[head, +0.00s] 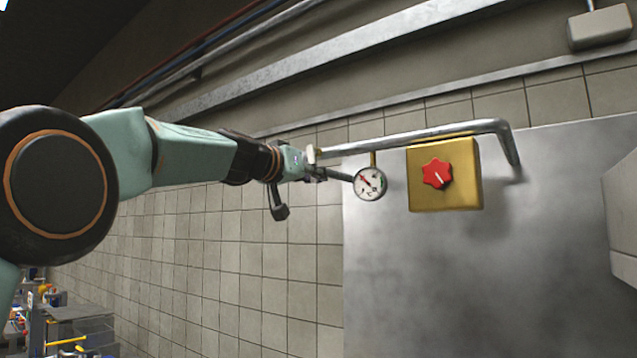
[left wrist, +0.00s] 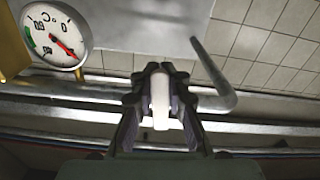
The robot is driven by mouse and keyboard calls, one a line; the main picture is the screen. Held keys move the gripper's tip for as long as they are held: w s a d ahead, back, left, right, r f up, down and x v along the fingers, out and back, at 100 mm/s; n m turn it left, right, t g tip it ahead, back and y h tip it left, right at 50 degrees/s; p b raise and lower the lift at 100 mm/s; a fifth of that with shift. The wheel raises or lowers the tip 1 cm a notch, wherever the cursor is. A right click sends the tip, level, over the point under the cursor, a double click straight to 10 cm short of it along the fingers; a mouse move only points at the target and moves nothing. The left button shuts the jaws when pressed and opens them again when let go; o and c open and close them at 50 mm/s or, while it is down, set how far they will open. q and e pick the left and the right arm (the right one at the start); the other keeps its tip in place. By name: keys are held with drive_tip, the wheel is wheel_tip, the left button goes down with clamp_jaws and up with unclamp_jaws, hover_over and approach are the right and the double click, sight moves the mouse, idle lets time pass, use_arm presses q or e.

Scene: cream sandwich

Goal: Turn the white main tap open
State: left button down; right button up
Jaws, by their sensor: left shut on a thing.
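The white main tap (left wrist: 160,98) is a small pale lever, seen in the left wrist view between the two dark fingers of my left gripper (left wrist: 158,80). The fingers are closed on it from both sides. In the head view my left gripper (head: 318,173) is at the left end of the grey pipe, just left of the gauge. A pale part of the tap (head: 312,153) shows there above the fingers; the rest is hidden by the gripper. My right gripper is not in view.
A round gauge (head: 369,183) hangs close to the right of my gripper. A yellow box with a red knob (head: 437,173) is further right. The bent grey pipe (head: 430,133) runs above both. The tiled wall (head: 240,240) below is clear.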

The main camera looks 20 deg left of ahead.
use_arm(q)
drive_tip(key=shift+s+a+r, duration=0.1)
drive_tip(key=shift+r, duration=0.2)
drive_tip(key=c, duration=1.7)
unclamp_jaws()
drive_tip(key=o, duration=0.3)
drive_tip(key=shift+s+a, duration=0.15)
drive_tip(key=shift+o, duration=0.6)
drive_tip(key=shift+s, duration=0.2)
drive_tip(key=shift+w+d+f, duration=0.15)
drive_tip(key=shift+w+d, duration=0.05)
drive_tip(key=shift+w, duration=0.05)
drive_tip(key=v, duration=0.7)
drive_tip(key=shift+s+a, duration=0.15)
drive_tip(key=shift+s, duration=0.1)
drive_tip(key=shift+s, duration=0.25)
